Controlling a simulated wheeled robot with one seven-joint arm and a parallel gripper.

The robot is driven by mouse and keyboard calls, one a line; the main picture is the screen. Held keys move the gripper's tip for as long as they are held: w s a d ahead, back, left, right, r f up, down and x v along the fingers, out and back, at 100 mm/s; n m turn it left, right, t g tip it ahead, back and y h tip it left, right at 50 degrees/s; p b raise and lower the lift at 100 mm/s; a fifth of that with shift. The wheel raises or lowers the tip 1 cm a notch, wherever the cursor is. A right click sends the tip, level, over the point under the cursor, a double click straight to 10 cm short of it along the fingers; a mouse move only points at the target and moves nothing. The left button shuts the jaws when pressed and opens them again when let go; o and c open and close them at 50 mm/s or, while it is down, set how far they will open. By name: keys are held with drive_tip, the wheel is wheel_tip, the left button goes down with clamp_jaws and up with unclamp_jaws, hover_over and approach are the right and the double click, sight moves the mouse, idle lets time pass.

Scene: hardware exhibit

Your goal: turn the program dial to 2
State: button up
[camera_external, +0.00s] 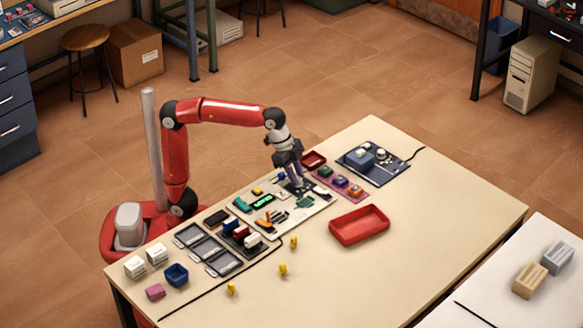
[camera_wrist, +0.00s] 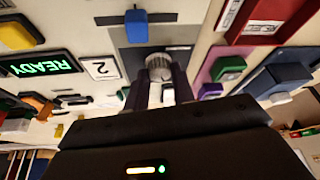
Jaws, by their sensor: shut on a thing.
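The program dial (camera_wrist: 158,66) is a round, ribbed grey knob on a dark square plate (camera_wrist: 132,60) in the wrist view. My gripper (camera_wrist: 161,92) is shut on the dial, one finger on each side of it. In the external view my gripper (camera_external: 298,183) points down onto the far part of the light panel (camera_external: 322,208) and hides the dial. A white label with a 2 (camera_wrist: 102,68), upside down in the wrist view, lies left of the dial plate. The dial's pointer mark cannot be made out.
A green READY display (camera_wrist: 42,65) and a yellow button (camera_wrist: 18,34) are left of the dial. A blue block (camera_wrist: 136,26) is close to it. A red tray (camera_external: 359,225) stands on the table to the right. The table's right end is clear.

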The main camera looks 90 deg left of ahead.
drive_tip(key=shift+m+h, duration=0.3)
drive_tip(key=shift+m, duration=0.3)
drive_tip(key=o, duration=1)
drive_tip(key=shift+r, duration=0.1)
drive_tip(key=p+v, duration=0.1)
drive_tip(key=v, duration=0.6)
drive_tip(key=shift+a+r, duration=0.15)
drive_tip(key=shift+r, duration=0.2)
